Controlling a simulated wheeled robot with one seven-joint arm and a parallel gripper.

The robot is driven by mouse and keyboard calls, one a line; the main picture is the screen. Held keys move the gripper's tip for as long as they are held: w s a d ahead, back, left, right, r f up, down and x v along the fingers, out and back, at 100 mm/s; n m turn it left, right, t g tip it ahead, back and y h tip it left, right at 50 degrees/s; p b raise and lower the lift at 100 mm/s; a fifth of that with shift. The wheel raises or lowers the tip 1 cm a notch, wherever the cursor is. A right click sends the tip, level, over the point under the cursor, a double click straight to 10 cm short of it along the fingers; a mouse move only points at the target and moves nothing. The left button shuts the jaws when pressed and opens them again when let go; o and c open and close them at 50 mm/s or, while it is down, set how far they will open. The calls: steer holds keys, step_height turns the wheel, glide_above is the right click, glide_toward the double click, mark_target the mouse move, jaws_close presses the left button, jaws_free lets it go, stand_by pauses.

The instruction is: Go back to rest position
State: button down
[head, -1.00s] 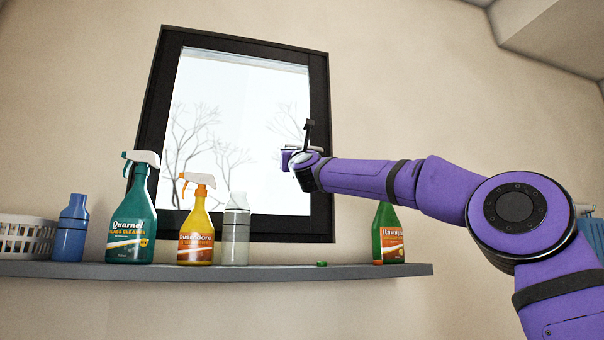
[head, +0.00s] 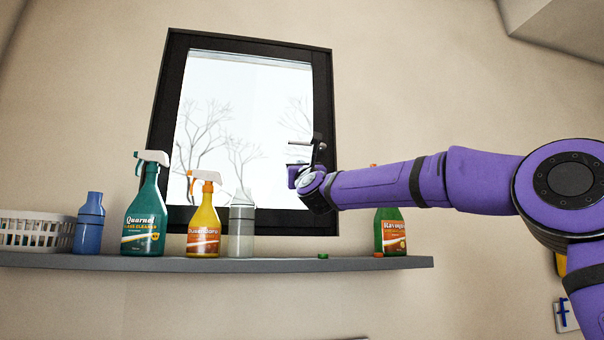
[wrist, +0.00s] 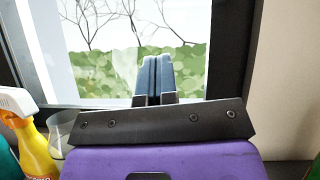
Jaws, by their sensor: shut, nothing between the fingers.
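My gripper (head: 297,171) is in front of the right part of the window, above the shelf, at the end of my purple arm. In the wrist view my gripper (wrist: 155,78) has its two fingers together with nothing between them, against the window scene. It touches none of the shelf items. The fingertips are small and partly hidden by the wrist in the head view.
The grey shelf (head: 330,264) holds a white basket (head: 38,232), a blue bottle (head: 89,224), a teal spray bottle (head: 146,215), a yellow spray bottle (head: 203,220), a pale bottle (head: 240,228) and a green bottle (head: 390,232). A black-framed window (head: 323,120) is behind.

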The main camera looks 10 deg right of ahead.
steer(key=shift+v, duration=1.9)
steer(key=shift+a, duration=0.1)
steer(key=s+a+f+n+g+y, duration=0.1)
steer(key=s+a+f+n+g, duration=0.25)
steer(key=f+n, duration=0.55)
steer(key=s+a+f+n+g+y, duration=0.25)
steer(key=s+f+n+g, duration=0.2)
steer(key=f+n, duration=0.35)
steer(key=s+d+f+n+g+h, duration=0.1)
steer(key=s+d+f+n+g, duration=0.3)
steer(key=s+f, duration=0.4)
steer(key=s+d+f+n+g+h, duration=0.2)
steer(key=s+d+f+n, duration=0.5)
steer(key=s, duration=0.8)
steer(key=s+d+f+n+g+h, duration=0.2)
steer(key=s+d+f+n+g, duration=0.3)
steer(key=s+d+f, duration=0.4)
steer(key=s+f, duration=0.1)
steer(key=s, duration=0.2)
steer(key=shift+n+g, duration=0.3)
steer(key=shift+n, duration=0.1)
